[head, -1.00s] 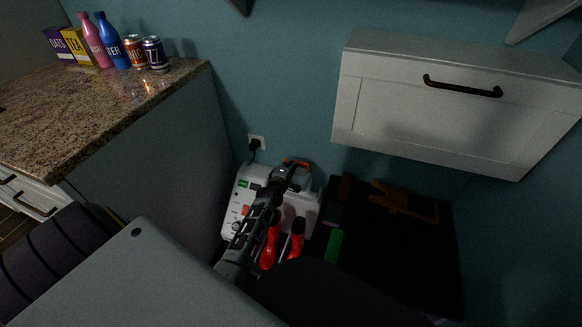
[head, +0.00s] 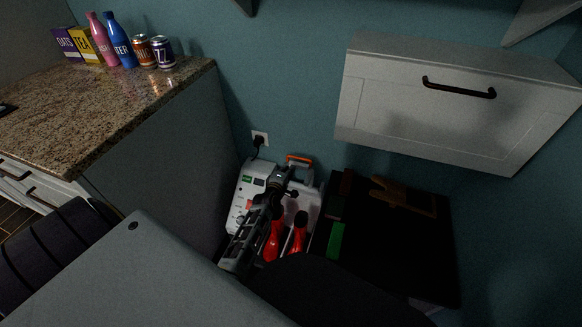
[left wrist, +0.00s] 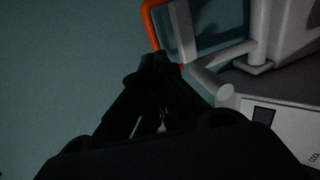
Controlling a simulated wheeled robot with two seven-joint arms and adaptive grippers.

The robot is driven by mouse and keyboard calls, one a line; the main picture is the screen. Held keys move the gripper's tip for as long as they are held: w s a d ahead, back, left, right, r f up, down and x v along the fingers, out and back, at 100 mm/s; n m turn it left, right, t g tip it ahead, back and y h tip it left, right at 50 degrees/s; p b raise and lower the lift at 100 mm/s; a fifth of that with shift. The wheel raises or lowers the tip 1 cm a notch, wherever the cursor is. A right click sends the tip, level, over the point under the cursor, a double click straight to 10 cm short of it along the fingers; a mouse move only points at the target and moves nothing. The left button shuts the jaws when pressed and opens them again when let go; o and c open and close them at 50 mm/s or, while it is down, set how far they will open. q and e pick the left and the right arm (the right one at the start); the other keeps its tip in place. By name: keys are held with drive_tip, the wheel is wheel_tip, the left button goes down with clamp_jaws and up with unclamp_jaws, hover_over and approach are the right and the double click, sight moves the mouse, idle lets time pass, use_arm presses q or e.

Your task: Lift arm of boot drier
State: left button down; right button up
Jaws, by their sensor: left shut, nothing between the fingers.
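The boot drier is a white unit (head: 246,192) with coloured labels, standing on the floor by the wall. Its arm has an orange bar (head: 299,159) at the top, which also shows in the left wrist view (left wrist: 150,24). Red boot-like shapes (head: 275,238) sit at its front. My left gripper (head: 284,174) is in front of the drier, its tips just below and left of the orange bar. In the left wrist view the fingertips (left wrist: 158,60) are closed together beside the orange bar; contact is not clear. My right gripper is not in view.
A granite counter (head: 100,107) with bottles, cans and boxes stands at left. A white wall cabinet (head: 425,105) hangs at upper right. A dark surface (head: 400,250) with a brown rack (head: 403,197) and a green item (head: 335,240) lies right of the drier.

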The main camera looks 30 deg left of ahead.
use_arm(q)
drive_tip(key=p+v, duration=0.2)
drive_tip(key=v, duration=0.5)
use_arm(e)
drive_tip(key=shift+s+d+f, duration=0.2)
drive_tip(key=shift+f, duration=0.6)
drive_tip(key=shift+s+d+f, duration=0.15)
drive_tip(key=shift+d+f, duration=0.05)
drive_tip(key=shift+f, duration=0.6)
use_arm(q)
drive_tip(key=shift+f, duration=0.1)
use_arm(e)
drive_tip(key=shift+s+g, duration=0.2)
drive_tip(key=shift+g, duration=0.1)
